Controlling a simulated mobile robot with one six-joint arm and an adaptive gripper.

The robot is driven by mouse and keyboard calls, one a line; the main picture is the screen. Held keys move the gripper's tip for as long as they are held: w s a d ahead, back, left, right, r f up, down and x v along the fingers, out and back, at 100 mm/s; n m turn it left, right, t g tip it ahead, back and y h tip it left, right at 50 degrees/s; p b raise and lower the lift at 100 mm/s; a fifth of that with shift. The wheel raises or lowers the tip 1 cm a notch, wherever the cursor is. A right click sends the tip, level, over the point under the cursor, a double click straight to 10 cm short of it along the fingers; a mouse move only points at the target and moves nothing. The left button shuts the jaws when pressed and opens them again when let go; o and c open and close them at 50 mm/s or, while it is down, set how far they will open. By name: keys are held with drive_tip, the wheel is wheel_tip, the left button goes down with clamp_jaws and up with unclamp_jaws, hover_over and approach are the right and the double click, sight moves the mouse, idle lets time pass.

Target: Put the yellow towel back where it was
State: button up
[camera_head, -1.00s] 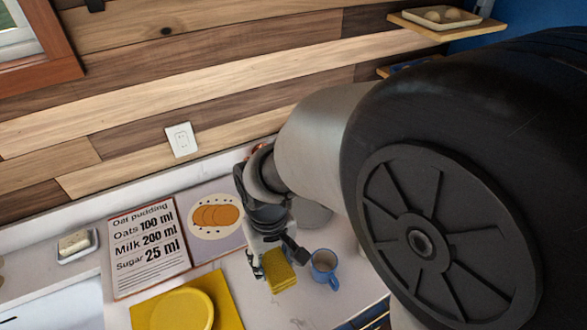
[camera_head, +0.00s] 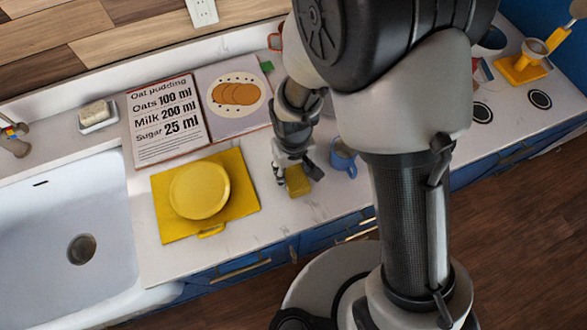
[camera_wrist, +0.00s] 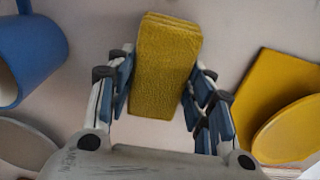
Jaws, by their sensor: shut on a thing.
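The yellow towel (camera_head: 298,180) is a small folded block with layered edges. It is between the fingers of my gripper (camera_head: 287,178), over the counter between the yellow mat and the blue mug. In the wrist view the towel (camera_wrist: 166,65) stretches away from my gripper (camera_wrist: 160,95), with the fingers along its two sides. My gripper is shut on it. I cannot tell whether the towel's underside touches the counter.
The blue mug (camera_head: 343,158) stands close right of the towel. A yellow mat (camera_head: 165,225) with a yellow dish (camera_head: 199,190) lies to the left. The recipe book (camera_head: 165,120) is behind, the sink (camera_head: 55,230) far left. Bare counter (camera_head: 300,215) lies in front.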

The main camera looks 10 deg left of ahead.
sight(294, 172)
drive_tip(key=shift+f, duration=0.15)
drive_tip(key=o, duration=1)
drive_tip(key=shift+o, duration=0.2)
wheel_tip(294, 172, up, 13)
drive_tip(key=p, duration=0.3)
drive_tip(key=shift+f, duration=0.2)
